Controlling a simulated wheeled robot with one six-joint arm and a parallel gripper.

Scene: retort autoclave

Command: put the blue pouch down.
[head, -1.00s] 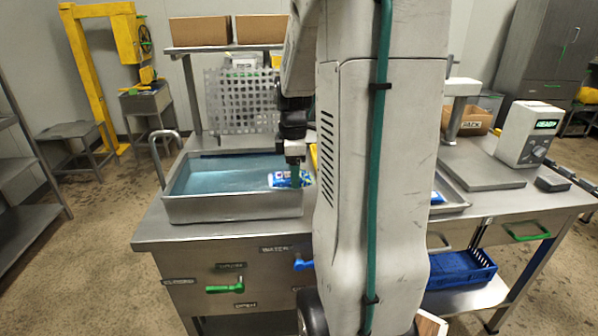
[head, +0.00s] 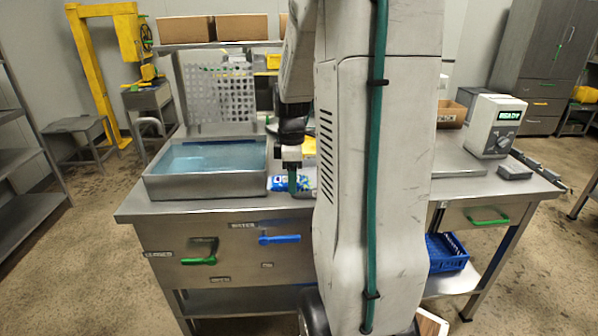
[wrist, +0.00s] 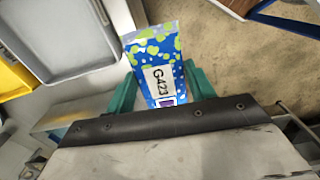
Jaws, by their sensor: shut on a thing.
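The blue pouch (wrist: 158,62) has green and white spots and a white label reading G423. In the wrist view it stands out from between the two green fingers of my gripper (wrist: 160,88), which is shut on it. In the head view my gripper (head: 292,182) points down to the right of the water basin, with part of the blue pouch (head: 277,183) showing beside the fingers. The pouch is over or near the steel bench top; I cannot tell whether it touches. My arm hides part of the bench behind it.
A water-filled steel basin (head: 205,186) stands on the bench at left. In the wrist view a grey tray (wrist: 62,35) and a yellow tray (wrist: 12,78) lie at upper left. A READY box (head: 495,125) stands at right. A blue crate (head: 446,251) sits on the lower shelf.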

